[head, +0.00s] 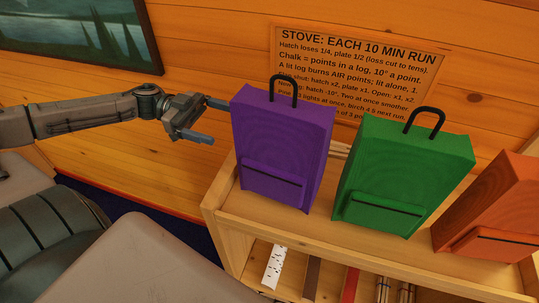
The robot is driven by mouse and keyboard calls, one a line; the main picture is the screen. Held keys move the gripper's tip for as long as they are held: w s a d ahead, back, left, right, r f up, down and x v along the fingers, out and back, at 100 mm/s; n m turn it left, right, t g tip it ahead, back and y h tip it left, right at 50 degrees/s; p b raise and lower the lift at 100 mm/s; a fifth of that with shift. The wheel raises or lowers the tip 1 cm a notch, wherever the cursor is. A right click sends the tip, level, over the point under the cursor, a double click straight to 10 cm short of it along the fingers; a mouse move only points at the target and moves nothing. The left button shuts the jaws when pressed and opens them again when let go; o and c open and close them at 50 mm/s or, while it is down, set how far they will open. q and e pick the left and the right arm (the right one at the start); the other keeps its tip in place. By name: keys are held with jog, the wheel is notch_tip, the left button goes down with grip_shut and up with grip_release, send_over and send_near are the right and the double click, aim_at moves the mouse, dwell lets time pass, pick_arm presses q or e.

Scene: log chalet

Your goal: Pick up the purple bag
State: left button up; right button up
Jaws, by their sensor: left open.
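The purple bag (281,146) stands upright on the wooden shelf (228,203), at its left end, with a black loop handle (284,88) on top. My left gripper (215,120) comes in from the left at the height of the bag's upper part. It is open, with one finger near the bag's upper left edge and the other finger lower and nearer to me. Nothing is between the fingers. I cannot tell whether the far finger touches the bag. My right gripper is not in view.
A green bag (403,176) stands close to the right of the purple bag, and an orange bag (492,217) stands at the right edge. A sign (358,62) hangs on the wall behind. The lower shelf holds a white dotted strip (273,267) and several sticks.

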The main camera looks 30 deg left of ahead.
aim_at(244, 129)
pick_arm(q)
jog(key=d, duration=0.1)
jog(key=d+b, duration=0.1)
jog(key=d, duration=0.1)
jog(key=d+b, duration=0.1)
jog(key=shift+d+r, duration=0.25)
jog(key=shift+d, duration=0.15)
jog(key=shift+w+d, duration=0.1)
jog(key=shift+d, duration=0.45)
jog(key=shift+w+d+r, duration=0.1)
jog(key=shift+w+d, duration=0.1)
jog(key=shift+d, duration=0.25)
jog(key=shift+w+d+r, duration=0.1)
jog(key=shift+w+d, duration=0.05)
jog(key=shift+d, duration=0.3)
jog(key=shift+w+d+p, duration=0.25)
jog(key=shift+d+p, duration=0.25)
jog(key=shift+d, duration=0.1)
jog(key=shift+w+d+f+p, duration=0.15)
jog(key=shift+d+p, duration=0.25)
jog(key=shift+d, duration=0.75)
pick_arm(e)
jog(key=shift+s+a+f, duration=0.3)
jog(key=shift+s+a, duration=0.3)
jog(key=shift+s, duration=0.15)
